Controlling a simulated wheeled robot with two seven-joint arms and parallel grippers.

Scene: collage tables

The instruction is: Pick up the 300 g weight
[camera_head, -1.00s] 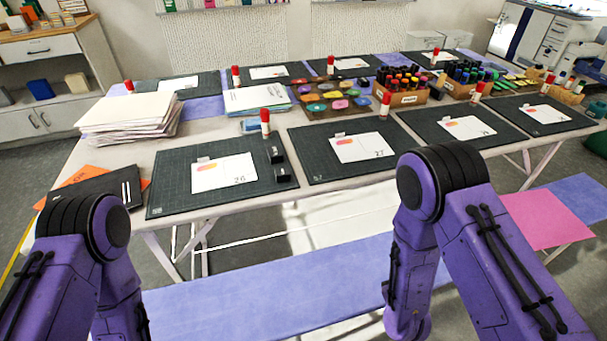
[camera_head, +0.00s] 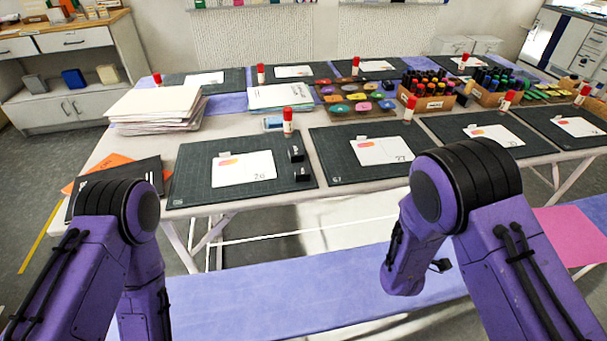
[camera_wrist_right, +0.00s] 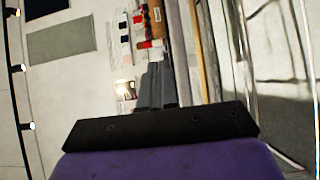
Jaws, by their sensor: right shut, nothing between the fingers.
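Two small black blocks, a rear one (camera_head: 295,153) and a front one (camera_head: 302,174), stand on the right side of the dark cutting mat (camera_head: 195,163) with the page marked 26. They look like weights, but their labels are too small to read, so I cannot tell which is 300 g. My right gripper (camera_wrist_right: 155,85) is shut and empty in the right wrist view, pointing towards the wall. In the head view a small dark part of it (camera_head: 440,265) shows past my right forearm, well short of the table. My left gripper is out of view; only my left arm shows.
A glue stick (camera_head: 288,122) stands behind the blocks. A paper stack (camera_head: 155,108) and black folder (camera_head: 120,175) are on the left. A lilac bench (camera_head: 300,275) lies between me and the table. Marker boxes (camera_head: 425,102) stand farther back.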

